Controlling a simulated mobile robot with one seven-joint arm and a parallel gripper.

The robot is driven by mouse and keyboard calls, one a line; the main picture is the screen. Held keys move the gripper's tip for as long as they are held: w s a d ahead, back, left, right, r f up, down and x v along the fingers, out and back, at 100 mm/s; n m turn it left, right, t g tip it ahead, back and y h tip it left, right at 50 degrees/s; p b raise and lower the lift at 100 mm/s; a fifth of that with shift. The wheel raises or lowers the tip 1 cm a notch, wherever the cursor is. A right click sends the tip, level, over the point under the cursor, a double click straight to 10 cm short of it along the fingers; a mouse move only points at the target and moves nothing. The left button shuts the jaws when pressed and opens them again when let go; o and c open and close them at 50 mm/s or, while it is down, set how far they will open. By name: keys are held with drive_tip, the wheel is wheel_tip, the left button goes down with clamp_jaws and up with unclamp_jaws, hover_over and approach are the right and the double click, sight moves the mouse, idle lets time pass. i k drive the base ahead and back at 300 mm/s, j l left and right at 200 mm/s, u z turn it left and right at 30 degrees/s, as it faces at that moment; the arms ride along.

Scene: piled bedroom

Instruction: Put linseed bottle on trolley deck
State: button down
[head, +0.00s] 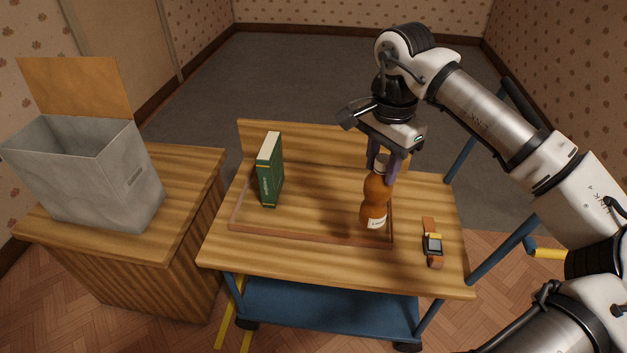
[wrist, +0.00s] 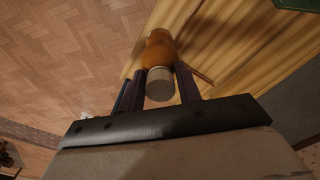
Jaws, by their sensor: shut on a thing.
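The linseed bottle (head: 375,200) is amber with a pale label and a light cap. It stands roughly upright at the right side of the trolley deck (head: 320,258), by the right end of a thin brown raised edging. My gripper (head: 385,165) points down from above and is shut on the bottle's upper part. In the wrist view the bottle (wrist: 158,50) sits between the two fingers (wrist: 160,88), cap toward the camera. I cannot tell whether its base touches the deck.
A green book (head: 270,170) stands upright on the deck's left. A watch (head: 432,243) with a brown strap lies at the right front. A grey open bin (head: 90,175) stands on a wooden cabinet (head: 190,200) to the left. The deck's middle is clear.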

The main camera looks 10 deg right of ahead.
sight(342, 199)
drive_tip(key=i, duration=0.85)
